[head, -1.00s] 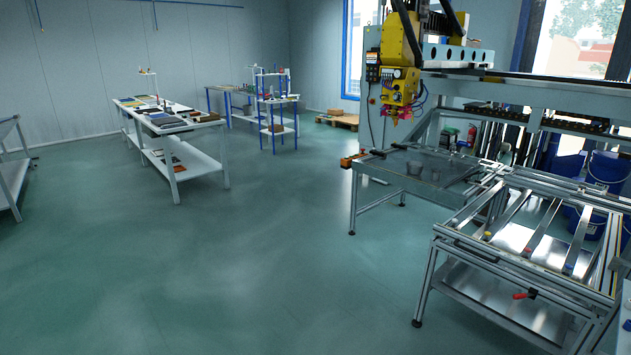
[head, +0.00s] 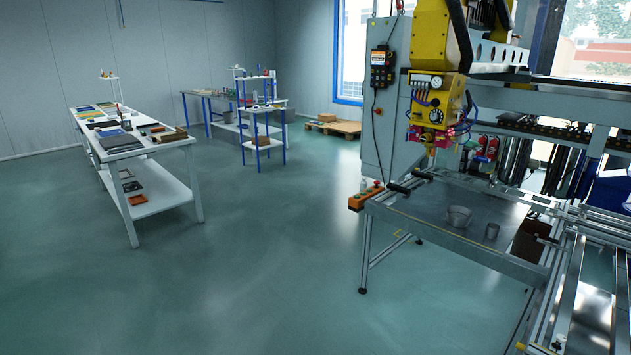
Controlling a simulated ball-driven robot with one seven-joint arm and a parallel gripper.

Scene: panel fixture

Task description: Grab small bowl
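My gripper and arm are not in view.
An orange button box (head: 362,198) sits at the table's near left corner. The machine's yellow head (head: 437,100) hangs above the table's far side. A metal frame (head: 580,290) blocks the right front. A white table (head: 150,155) stands at left. The green floor (head: 270,260) between is clear.

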